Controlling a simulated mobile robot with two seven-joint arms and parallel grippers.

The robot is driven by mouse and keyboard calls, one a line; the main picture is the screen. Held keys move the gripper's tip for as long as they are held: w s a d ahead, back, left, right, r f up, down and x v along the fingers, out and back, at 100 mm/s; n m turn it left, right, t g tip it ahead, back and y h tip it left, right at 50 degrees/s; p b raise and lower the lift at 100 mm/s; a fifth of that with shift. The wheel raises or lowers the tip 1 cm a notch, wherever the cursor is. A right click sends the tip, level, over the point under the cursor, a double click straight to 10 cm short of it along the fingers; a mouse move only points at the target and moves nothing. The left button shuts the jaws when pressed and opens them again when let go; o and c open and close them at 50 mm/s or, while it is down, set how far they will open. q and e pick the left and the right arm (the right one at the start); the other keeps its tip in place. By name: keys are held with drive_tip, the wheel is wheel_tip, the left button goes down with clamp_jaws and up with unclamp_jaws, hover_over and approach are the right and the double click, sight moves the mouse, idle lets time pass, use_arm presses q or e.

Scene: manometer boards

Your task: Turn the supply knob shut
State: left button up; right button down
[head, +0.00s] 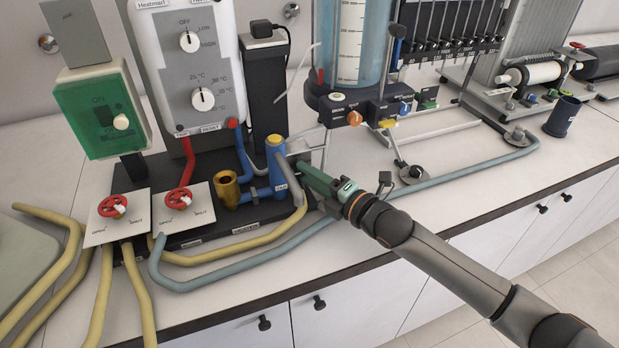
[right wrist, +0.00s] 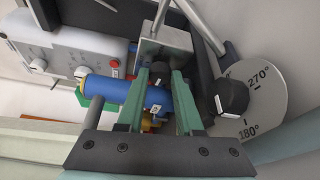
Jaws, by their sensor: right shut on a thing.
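My right gripper (head: 304,169) reaches in from the right to the bench rig, just right of the upright blue pipe fitting (head: 275,165). In the right wrist view my gripper (right wrist: 161,74) has its two green fingers around a small dark part, which looks like the supply knob. Its outline is mostly hidden by the fingers, and I cannot read its label or its turn. The blue fitting (right wrist: 105,90) shows behind the fingers there, with a white label. My left gripper is not in view.
A brass cup (head: 227,189) stands by the fitting. A blue-grey hose (head: 460,172) crosses the bench behind my right arm. A black dial knob (right wrist: 232,97) is close to the right finger.

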idle(0.4)
drive_tip(key=c, duration=0.8)
unclamp_jaws()
drive_tip(key=shift+c, duration=0.2)
drive_tip(key=v, duration=1.2)
drive_tip(key=shift+s+d+b, duration=0.15)
drive_tip(key=shift+d+b, duration=0.05)
drive_tip(key=shift+b, duration=0.15)
